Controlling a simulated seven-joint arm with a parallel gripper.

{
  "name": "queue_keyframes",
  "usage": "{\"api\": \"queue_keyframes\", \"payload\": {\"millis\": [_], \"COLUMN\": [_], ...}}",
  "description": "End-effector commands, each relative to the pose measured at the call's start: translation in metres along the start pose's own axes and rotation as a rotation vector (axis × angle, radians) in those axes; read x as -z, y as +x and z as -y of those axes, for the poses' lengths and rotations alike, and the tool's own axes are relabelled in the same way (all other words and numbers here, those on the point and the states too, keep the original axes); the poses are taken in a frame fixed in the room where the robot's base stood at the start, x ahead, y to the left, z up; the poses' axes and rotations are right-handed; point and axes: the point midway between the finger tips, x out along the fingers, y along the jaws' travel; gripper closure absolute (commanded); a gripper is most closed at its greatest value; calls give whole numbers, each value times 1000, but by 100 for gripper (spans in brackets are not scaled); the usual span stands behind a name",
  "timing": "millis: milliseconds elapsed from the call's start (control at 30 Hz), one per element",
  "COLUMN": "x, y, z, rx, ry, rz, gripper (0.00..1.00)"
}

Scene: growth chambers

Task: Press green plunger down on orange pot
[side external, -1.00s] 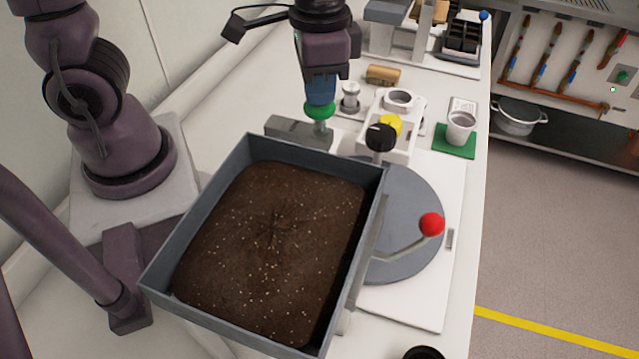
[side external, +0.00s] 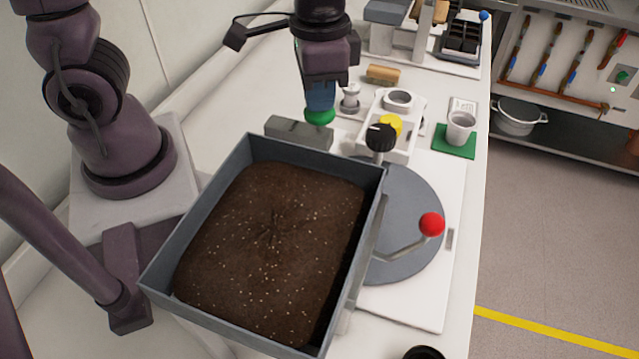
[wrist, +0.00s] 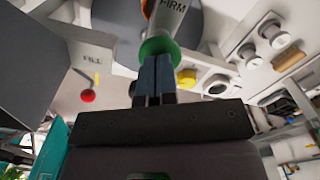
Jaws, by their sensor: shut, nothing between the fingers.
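The green plunger knob (side external: 320,117) sits just above the grey block behind the soil tray. It also shows in the wrist view (wrist: 158,47), in front of a pale sleeve (wrist: 168,18) marked FIRM. My gripper (side external: 320,100) is shut and empty, pointing down with its fingertips on top of the green knob, touching it as far as I can see. In the wrist view the shut fingers (wrist: 156,62) meet the knob. A sliver of orange (wrist: 148,8), perhaps the pot, shows beyond the sleeve. The rest of the pot is hidden.
A large soil-filled tray (side external: 160,268) stands in front. A black knob (side external: 380,138) and a red ball lever (side external: 431,224) are to its right, by a grey disc (side external: 415,210). A yellow knob (side external: 391,124) and a white cup (side external: 460,127) stand further back.

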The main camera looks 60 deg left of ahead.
Motion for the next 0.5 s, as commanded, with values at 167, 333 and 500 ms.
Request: {"api": "queue_keyframes", "payload": {"millis": [167, 333, 500], "x": [0, 0, 1], "y": [1, 1, -12], "z": [0, 0, 0], "rx": [0, 0, 0], "ry": [0, 0, 0], "rz": [1, 0, -3], "gripper": [100, 100, 100]}}
